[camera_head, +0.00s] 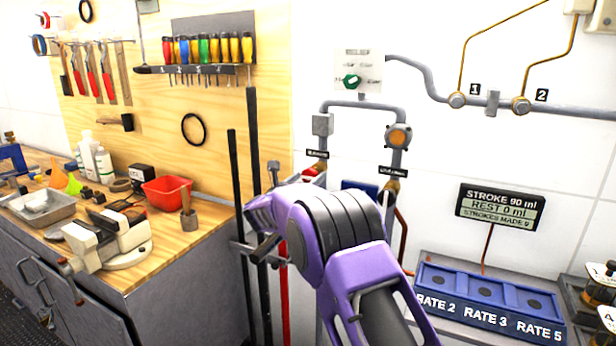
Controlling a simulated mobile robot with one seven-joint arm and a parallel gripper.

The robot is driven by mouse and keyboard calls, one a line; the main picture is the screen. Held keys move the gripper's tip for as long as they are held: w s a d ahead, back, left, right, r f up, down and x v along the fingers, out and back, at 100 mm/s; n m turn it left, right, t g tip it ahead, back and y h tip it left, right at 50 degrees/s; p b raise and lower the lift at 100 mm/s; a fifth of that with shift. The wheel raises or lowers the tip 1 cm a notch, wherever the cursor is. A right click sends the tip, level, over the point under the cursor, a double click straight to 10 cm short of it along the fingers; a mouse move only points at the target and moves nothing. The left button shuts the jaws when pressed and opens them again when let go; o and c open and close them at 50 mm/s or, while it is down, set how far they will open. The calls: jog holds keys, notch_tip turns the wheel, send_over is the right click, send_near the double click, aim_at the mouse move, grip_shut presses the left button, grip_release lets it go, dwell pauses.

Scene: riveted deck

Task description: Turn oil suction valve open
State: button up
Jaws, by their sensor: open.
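Two grey pipes run down the white wall, each with a small black label too small to read. The left pipe has a red valve part (316,168) below its label, partly behind my arm. The right pipe has a brass fitting (392,187) below its label, close above my arm. I cannot tell which is the oil suction valve or how its handle stands. My purple arm covers the area below. My gripper (262,215) points left, in front of the dark upright bars, and is open with nothing seen between its jaws; its fingertips are hard to make out.
A wooden workbench (180,240) with a vise (108,240) and red bin (167,191) is at left. Dark upright bars (253,130) stand beside the pipes. A green knob panel (352,80) is above. A blue rate panel (485,290) and stroke display (499,206) are at right.

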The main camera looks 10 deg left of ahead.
jog(key=shift+w, duration=0.2)
jog(key=c, duration=1.4)
